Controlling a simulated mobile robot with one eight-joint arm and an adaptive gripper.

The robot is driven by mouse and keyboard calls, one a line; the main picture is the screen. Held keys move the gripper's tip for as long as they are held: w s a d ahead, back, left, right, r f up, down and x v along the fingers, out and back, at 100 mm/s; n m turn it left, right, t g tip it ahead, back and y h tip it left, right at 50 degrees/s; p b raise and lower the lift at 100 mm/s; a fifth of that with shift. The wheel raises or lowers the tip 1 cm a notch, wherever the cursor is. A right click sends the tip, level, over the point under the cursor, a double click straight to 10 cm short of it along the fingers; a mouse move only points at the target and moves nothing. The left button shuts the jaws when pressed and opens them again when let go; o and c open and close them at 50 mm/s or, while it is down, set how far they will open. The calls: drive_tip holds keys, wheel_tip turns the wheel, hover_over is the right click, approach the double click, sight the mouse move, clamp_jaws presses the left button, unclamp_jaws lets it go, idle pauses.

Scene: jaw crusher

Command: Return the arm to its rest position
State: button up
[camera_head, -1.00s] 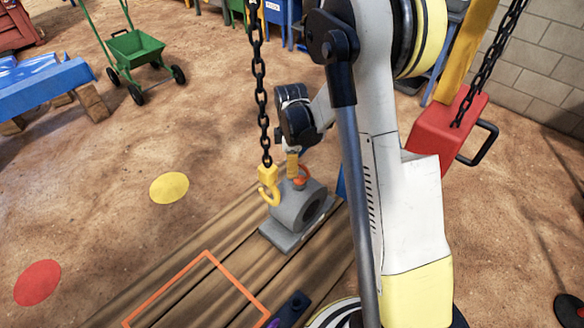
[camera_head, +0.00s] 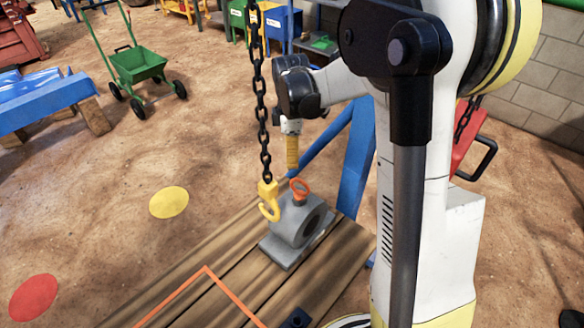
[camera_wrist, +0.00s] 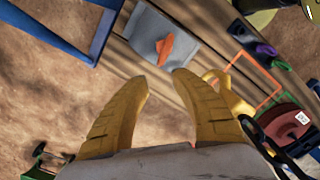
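My gripper (camera_head: 292,150) hangs above and behind the grey bearing block (camera_head: 297,225), clear of it. In the wrist view my gripper (camera_wrist: 162,82) shows two yellow fingers apart with nothing between them, so it is open. The block stands on the wooden planks, with an orange lifting eye (camera_head: 299,187) on top; the eye also shows in the wrist view (camera_wrist: 164,46). A yellow hook (camera_head: 269,205) on a black chain (camera_head: 262,110) hangs just left of the eye. I cannot tell whether they touch.
A blue frame leg (camera_head: 355,160) stands behind the planks (camera_head: 235,255). A red block (camera_head: 470,140) with a chain is partly hidden behind my arm. A green cart (camera_head: 138,65) and blue trestle (camera_head: 45,100) stand back left. Sandy floor between is open.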

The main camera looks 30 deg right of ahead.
drive_tip(key=shift+r, duration=0.3)
